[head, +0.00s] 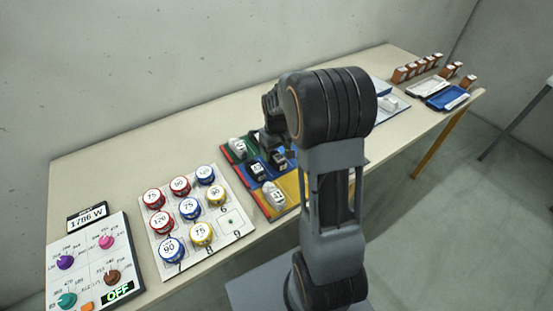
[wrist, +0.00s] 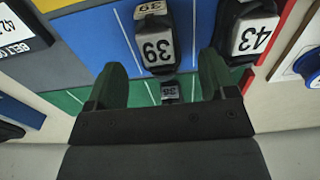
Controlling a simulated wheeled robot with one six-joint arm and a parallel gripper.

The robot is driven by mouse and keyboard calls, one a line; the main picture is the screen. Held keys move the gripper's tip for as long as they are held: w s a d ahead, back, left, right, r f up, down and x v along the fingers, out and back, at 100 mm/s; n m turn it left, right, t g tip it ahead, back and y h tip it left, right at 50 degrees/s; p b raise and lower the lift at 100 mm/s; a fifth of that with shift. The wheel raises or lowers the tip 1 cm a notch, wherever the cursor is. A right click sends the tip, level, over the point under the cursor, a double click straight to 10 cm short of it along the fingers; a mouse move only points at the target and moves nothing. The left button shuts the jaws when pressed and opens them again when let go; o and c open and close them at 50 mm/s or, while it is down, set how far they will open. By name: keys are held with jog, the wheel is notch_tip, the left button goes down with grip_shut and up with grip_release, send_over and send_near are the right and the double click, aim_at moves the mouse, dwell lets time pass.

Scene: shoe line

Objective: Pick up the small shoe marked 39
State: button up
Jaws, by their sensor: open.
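In the wrist view a dark shoe with white labels marked 39 (wrist: 158,47) stands on the blue part of a coloured board (wrist: 108,42). A smaller dark shoe (wrist: 170,92) is on the green part; its label is too small to read surely. My gripper (wrist: 158,72) is open and empty; its two dark fingers show on either side of the gap. The shoe marked 39 appears just beyond the fingertips, between their lines, and I see no contact. In the head view my arm hides part of the board (head: 297,187).
A dark shoe marked 43 (wrist: 252,34) stands close to the right finger. In the head view, white shoes (head: 272,194) stand on the board. A panel of round numbered discs (head: 232,222) lies to its left, a blue tray (head: 447,98) far right.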

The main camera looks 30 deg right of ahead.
jog(key=shift+f, duration=1.3)
jog(key=c, duration=1)
